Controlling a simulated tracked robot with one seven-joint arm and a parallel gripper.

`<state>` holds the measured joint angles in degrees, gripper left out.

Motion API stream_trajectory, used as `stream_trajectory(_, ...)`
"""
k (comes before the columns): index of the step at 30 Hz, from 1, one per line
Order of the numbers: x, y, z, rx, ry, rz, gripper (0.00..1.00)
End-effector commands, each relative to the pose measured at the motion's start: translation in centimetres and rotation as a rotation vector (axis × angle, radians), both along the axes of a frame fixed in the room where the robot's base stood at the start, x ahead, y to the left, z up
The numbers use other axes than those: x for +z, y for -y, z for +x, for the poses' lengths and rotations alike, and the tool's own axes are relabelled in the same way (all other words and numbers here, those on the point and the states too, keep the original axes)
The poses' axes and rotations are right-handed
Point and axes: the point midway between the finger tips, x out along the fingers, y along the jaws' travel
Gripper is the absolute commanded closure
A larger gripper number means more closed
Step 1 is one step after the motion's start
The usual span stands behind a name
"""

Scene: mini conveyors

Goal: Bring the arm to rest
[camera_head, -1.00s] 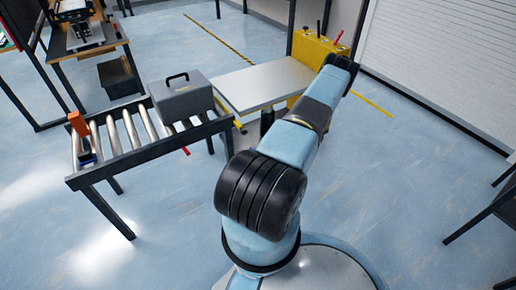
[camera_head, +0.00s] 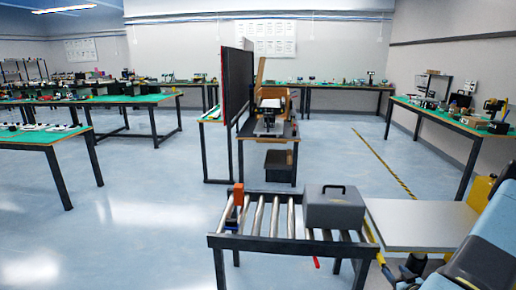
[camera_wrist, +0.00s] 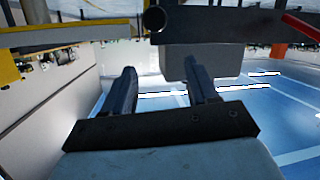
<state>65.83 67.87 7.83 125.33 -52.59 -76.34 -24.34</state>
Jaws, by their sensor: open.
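My gripper (camera_wrist: 163,78) shows in the wrist view with its two dark fingers spread apart. Nothing is seen between them. The blue-grey wrist housing fills the bottom of that view. In the head view, part of my light-blue arm (camera_head: 485,245) shows at the lower right edge. The gripper itself is outside that view, so the pose of the whole arm cannot be told.
A roller conveyor (camera_head: 290,245) carries a grey case (camera_head: 345,209) and an orange-topped item (camera_head: 238,195). A grey platform (camera_head: 415,224) stands right of it, near my arm. A workbench (camera_head: 268,127) stands behind. Open floor (camera_head: 130,225) lies left.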

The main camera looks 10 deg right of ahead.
Motion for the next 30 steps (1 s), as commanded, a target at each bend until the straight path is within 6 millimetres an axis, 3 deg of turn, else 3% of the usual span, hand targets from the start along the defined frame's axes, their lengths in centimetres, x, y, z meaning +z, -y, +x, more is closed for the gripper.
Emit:
stream_trajectory(6, 4.7, 0.1, 3.6, 0.048, -0.134, -0.068, 0.42)
stream_trajectory(15, 11.7, -1.0, 7.3, 0.062, -0.297, -0.144, 0.42)
stream_trajectory(23, 18.4, -3.3, 9.3, 0.042, -0.411, -0.194, 0.42)
stream_trajectory(30, 24.9, -6.4, 10.0, 0.007, -0.494, -0.22, 0.42)
